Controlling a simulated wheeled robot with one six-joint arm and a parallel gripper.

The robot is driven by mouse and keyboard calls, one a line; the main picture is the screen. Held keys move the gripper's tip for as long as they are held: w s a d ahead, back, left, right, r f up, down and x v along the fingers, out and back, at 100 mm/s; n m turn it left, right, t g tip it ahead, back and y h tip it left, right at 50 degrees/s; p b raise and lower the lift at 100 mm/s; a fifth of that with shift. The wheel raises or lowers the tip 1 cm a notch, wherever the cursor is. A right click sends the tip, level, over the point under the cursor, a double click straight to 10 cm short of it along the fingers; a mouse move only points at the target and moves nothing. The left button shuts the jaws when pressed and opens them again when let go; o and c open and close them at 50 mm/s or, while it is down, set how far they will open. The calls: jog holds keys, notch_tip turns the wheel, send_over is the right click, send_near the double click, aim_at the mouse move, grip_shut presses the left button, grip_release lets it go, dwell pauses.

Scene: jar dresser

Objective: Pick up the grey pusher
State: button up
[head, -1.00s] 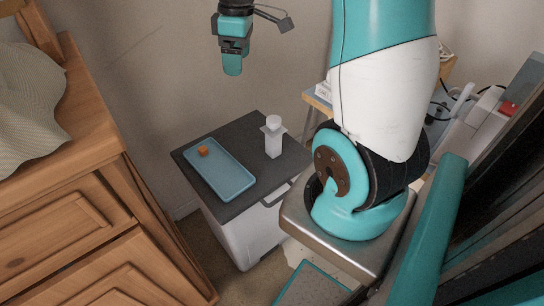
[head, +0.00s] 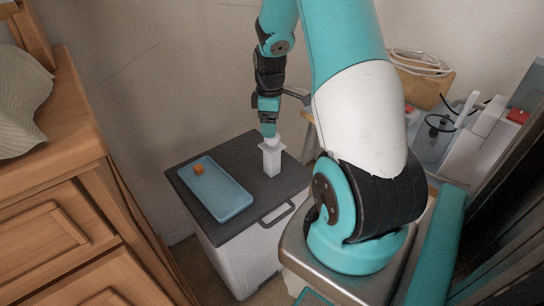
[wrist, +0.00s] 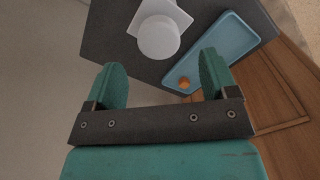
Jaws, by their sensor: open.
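The grey pusher (head: 271,161) is a pale, upright piece with a square flange and a rounded top. It stands on the dark top of a small cabinet, right of a blue tray. In the wrist view the pusher (wrist: 158,38) is seen from above, its round top lying ahead of the gap between my fingertips. My gripper (wrist: 161,72) is open and empty there, with its two green fingers apart. In the head view my gripper (head: 268,131) points down at the pusher's top, close to it; whether they touch I cannot tell.
The blue tray (head: 231,205) holds a small orange object (head: 198,169) near its back left corner. The cabinet's dark top (head: 185,197) is otherwise bare. A wooden dresser (head: 60,200) stands at the left and a wall behind. A cluttered side table (head: 432,155) is at the right.

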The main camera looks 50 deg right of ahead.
aim_at(272, 147)
jog(key=f, duration=0.5)
jog(key=shift+s+d+f, duration=0.15)
jog(key=shift+s, duration=0.1)
jog(key=shift+c, duration=0.4)
